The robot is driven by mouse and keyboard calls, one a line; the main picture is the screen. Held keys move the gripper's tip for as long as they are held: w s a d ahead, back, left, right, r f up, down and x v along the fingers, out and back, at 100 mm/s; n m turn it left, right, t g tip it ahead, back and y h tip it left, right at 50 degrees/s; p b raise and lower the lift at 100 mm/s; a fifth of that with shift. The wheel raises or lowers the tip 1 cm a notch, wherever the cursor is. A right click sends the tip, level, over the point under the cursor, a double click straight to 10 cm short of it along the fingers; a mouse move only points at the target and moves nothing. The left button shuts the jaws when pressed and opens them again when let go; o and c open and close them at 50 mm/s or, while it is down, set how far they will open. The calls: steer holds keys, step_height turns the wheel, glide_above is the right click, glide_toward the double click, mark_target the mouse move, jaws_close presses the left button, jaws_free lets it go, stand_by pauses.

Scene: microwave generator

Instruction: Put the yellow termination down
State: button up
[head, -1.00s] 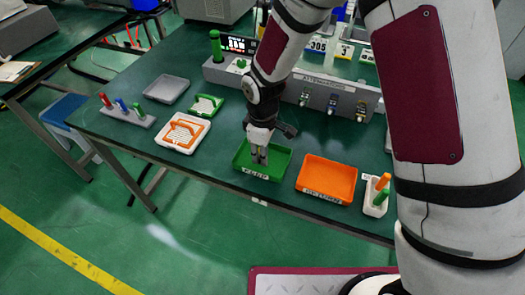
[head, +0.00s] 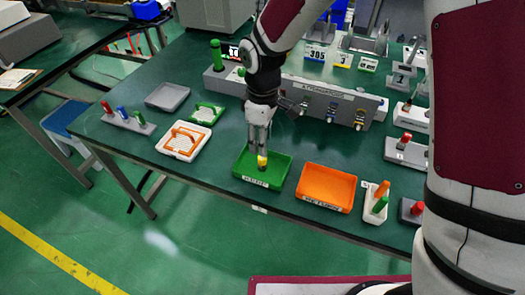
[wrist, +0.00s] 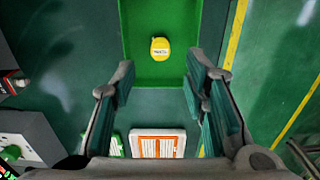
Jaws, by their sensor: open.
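The yellow termination (head: 262,162) stands in the green tray (head: 247,178) at the front of the table, below my gripper (head: 259,146). In the wrist view the yellow termination (wrist: 160,48) shows its labelled top, on the floor of the green tray (wrist: 133,30). My gripper (wrist: 160,92) is open in the wrist view, with its two fingers spread and nothing between them. The termination lies beyond the fingertips in that view, apart from them.
An orange tray (head: 326,187) is right of the green one, with a small white holder (head: 371,207) farther right. A white tray with an orange frame (head: 184,140) is to the left. A long grey panel (head: 310,98) stands behind.

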steer(key=s+d+r+m+t, duration=0.1)
steer(key=s+d+r+m, duration=0.25)
steer(key=d+r, duration=0.4)
steer(key=s+d+r+m+t, duration=0.1)
steer(key=s+d+r+m, duration=0.3)
steer(key=r, duration=0.6)
steer(key=s+d+r+m+t, duration=0.1)
steer(key=s+d+r+m, duration=0.1)
steer(key=s, duration=0.5)
steer(key=s+d+r+m+t, duration=0.1)
steer(key=s+d+r+m, duration=0.1)
steer(key=s+d+m, duration=0.2)
steer(key=s+d, duration=0.3)
steer(key=s, duration=0.1)
steer(key=shift+r, duration=0.25)
steer(key=shift+s+m, duration=0.1)
steer(key=shift+m, duration=0.15)
